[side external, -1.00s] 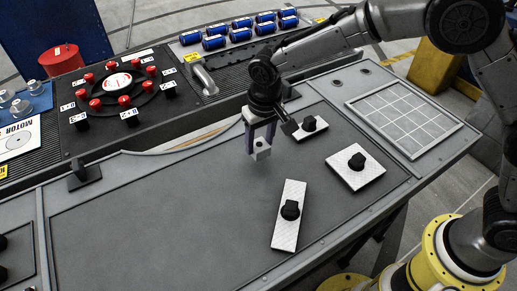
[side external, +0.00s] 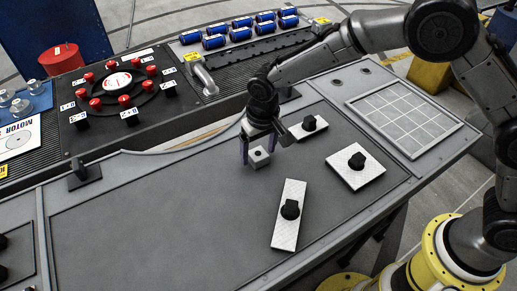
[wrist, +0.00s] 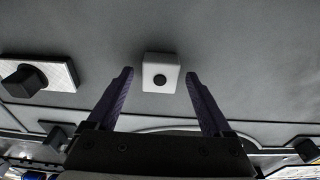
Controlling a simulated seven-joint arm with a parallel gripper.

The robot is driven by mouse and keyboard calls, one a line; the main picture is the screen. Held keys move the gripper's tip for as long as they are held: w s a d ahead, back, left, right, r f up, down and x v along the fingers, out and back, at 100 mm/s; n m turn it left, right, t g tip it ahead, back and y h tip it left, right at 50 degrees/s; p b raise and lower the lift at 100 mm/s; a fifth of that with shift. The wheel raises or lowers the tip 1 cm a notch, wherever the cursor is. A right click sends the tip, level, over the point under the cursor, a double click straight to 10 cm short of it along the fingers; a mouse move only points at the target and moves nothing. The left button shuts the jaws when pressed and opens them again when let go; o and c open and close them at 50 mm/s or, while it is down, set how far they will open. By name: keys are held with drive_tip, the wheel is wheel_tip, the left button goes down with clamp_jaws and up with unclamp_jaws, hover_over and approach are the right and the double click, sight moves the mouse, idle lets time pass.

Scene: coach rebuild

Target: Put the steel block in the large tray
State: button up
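The steel block (side external: 259,157) is a small pale cube with a dark round hole. It rests on the dark recessed panel of the bench, which looks like the large tray (side external: 150,220), near its back edge. My gripper (side external: 258,155) is pointed down over the block and open, with one purple finger on each side of it. In the wrist view the block (wrist: 160,65) sits between and just beyond the fingertips (wrist: 160,78), with a gap on both sides.
Three light plates with black knobs lie nearby: a small one (side external: 300,131), a squarish one (side external: 340,171) and a long one (side external: 287,232). A gridded panel (side external: 408,117) is at right. Blue cylinders (side external: 240,34) and a red-button console (side external: 90,116) stand behind. The panel's left side is clear.

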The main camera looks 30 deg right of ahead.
sight(261, 157)
wheel_tip(261, 157, up, 12)
drive_tip(key=s, duration=0.1)
drive_tip(key=shift+s+r, duration=0.15)
drive_tip(key=shift+s, duration=0.1)
idle(0.4)
drive_tip(key=s+d+r+t, duration=0.2)
drive_tip(key=s+d+r, duration=0.8)
drive_tip(key=d, duration=0.4)
drive_tip(key=s+d+f+t, duration=0.1)
drive_tip(key=s+d, duration=0.3)
drive_tip(key=s, duration=0.4)
drive_tip(key=s+d+t, duration=0.1)
drive_tip(key=s+d, duration=0.4)
drive_tip(key=s, duration=0.4)
drive_tip(key=shift+f, duration=0.4)
